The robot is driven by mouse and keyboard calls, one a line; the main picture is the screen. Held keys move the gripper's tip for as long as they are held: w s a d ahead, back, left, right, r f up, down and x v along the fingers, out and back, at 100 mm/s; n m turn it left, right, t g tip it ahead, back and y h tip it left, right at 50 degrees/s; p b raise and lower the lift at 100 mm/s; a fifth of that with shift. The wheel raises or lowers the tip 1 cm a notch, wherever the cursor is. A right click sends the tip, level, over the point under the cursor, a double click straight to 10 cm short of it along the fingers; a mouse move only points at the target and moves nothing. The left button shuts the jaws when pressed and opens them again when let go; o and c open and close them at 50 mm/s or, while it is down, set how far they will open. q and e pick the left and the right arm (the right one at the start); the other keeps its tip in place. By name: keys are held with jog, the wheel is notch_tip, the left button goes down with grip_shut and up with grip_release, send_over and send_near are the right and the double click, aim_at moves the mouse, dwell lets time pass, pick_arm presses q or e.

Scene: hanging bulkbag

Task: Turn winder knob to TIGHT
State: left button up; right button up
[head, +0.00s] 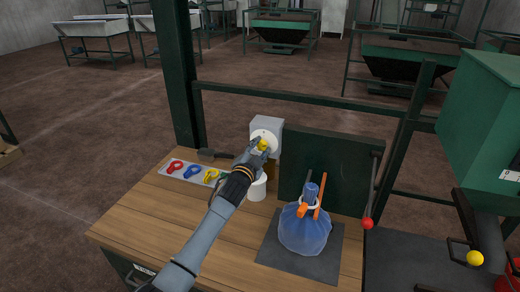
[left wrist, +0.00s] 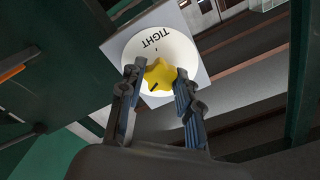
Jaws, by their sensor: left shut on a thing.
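The winder knob (left wrist: 158,74) is yellow and star-shaped, on a round white dial (left wrist: 178,50) marked TIGHT. In the left wrist view the black mark on the knob points to the lower left, away from the TIGHT word at the top of the dial. In the head view the knob (head: 263,145) is on the front of a light grey winder box (head: 268,124) at the back of the bench. My left gripper (head: 259,152) is shut on the knob, one finger on each side of it. My right gripper is in neither view.
A tray (head: 164,168) with red, blue and yellow clips lies left of my arm. A white cylinder (head: 256,190) stands below the winder box. A blue bag (head: 304,230) with an orange clip sits on a dark mat (head: 271,252). A red-tipped lever (head: 367,223) stands to the right.

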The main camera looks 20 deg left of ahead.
pick_arm(q)
jog(key=m, duration=0.3)
jog(key=shift+m, duration=0.4)
jog(key=m, duration=0.3)
jog(key=shift+m, duration=0.3)
jog(key=m, duration=0.3)
jog(key=shift+m, duration=0.3)
jog(key=m+p, duration=0.1)
jog(key=m, duration=0.2)
jog(key=shift+m, duration=0.3)
jog(key=m+p, duration=0.1)
jog(key=m, duration=0.3)
jog(key=shift+m, duration=0.3)
jog(key=m+p, duration=0.1)
jog(key=m, duration=0.2)
jog(key=shift+m+p, duration=0.3)
jog(key=shift+p, duration=0.05)
jog(key=m+p, duration=0.2)
jog(key=m, duration=0.3)
jog(key=shift+m+p, duration=0.3)
jog(key=shift+m, duration=0.6)
jog(key=shift+f+m, duration=0.1)
jog(key=shift+m, duration=0.2)
